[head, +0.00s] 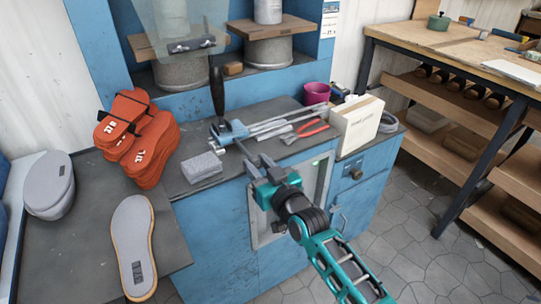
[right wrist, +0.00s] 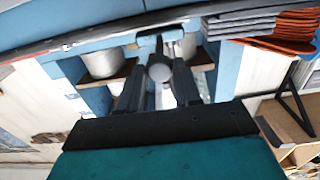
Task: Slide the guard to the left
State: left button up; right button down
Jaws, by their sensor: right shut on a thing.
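The guard looks to be the translucent sheet (head: 172,18) at the top left in the head view. It hangs in front of the left drum, with a dark bar handle (head: 190,44) at its lower edge. My right gripper (head: 258,164) is at the front edge of the blue bench, well below and to the right of the guard. In the right wrist view its fingers (right wrist: 158,88) are shut about a round grey knob (right wrist: 160,72). The head view does not show this knob clearly. My left gripper is not in view.
A black upright lever (head: 217,90), a grey block (head: 202,167), red pliers (head: 312,129) and a cardboard box (head: 357,125) are on the bench. Orange sandals (head: 150,158) and a sole (head: 133,245) lie at left. A wooden table (head: 425,42) stands at right, with clear floor before it.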

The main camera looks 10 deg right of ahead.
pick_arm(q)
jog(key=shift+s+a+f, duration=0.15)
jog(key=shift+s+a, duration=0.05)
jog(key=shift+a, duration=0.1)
pick_arm(e)
jog(key=shift+s+a, duration=0.2)
jog(key=shift+a, duration=0.35)
jog(key=c, duration=0.8)
grip_release()
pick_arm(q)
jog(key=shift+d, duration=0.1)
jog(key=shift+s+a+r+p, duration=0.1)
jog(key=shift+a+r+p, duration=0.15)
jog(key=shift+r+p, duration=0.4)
pick_arm(e)
jog(key=v, duration=1.3)
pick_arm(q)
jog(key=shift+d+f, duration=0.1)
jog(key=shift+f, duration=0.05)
